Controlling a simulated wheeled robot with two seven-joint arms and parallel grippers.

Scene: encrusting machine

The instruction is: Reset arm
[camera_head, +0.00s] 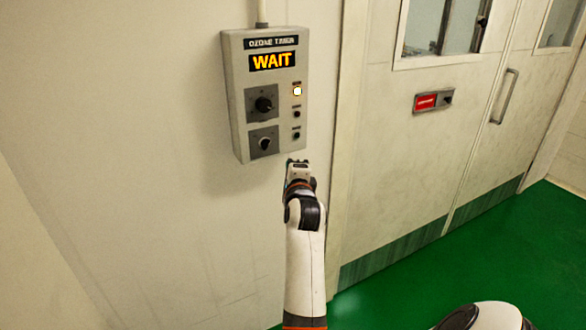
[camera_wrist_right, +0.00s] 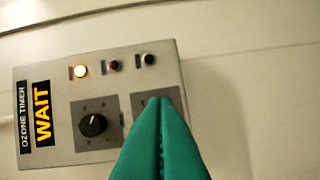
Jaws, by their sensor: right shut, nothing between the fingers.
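My right gripper (camera_head: 297,163) is just below the lower edge of the grey ozone timer box (camera_head: 240,110) on the wall. In the wrist view its green fingers (camera_wrist_right: 160,105) are pressed together with nothing between them. They cover most of the lower knob's plate (camera_wrist_right: 140,103). I cannot tell whether they touch the box. The timer display (camera_head: 272,61) reads WAIT in yellow. A lamp (camera_head: 297,91) on the box is lit. The upper knob (camera_head: 264,103) and lower knob (camera_head: 264,143) show in the head view. My left gripper is out of view.
A pale double door (camera_head: 420,150) with windows, a handle (camera_head: 504,97) and a red-marked latch (camera_head: 433,101) stands to the right. Green floor (camera_head: 400,290) lies below. A conduit (camera_head: 261,12) runs up from the box. The wall left of the box is bare.

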